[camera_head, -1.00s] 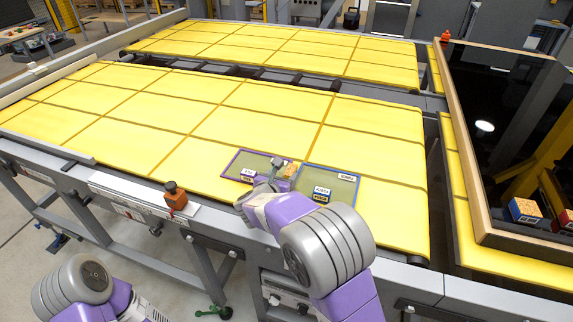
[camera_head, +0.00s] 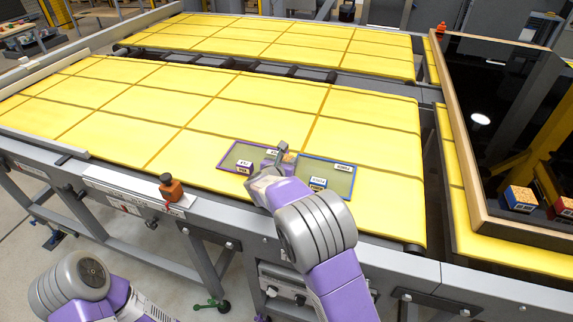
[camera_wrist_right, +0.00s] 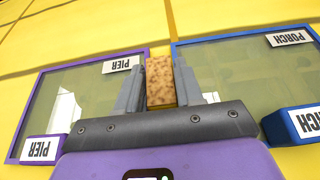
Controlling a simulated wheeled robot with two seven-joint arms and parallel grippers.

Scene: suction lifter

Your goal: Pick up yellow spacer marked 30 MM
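A tan, speckled block (camera_wrist_right: 160,82) stands between the fingers of my right gripper (camera_wrist_right: 161,85) in the right wrist view. The fingers flank it closely on both sides; I cannot tell whether they press on it. No 30 MM mark is readable on it. In the head view my right gripper (camera_head: 283,150) is over the gap between two shallow trays on the yellow belt, the block (camera_head: 290,157) just beside its fingers. My left arm shows at the bottom left, its gripper out of view.
The purple-rimmed tray labelled PIER (camera_wrist_right: 33,109) is left of the block; the blue-rimmed tray labelled PORCH (camera_wrist_right: 218,41) is right. A wood-rimmed dark panel (camera_head: 485,150) with a yellow-and-blue block (camera_head: 519,198) is at right. An orange-brown object (camera_head: 171,188) sits on the front rail.

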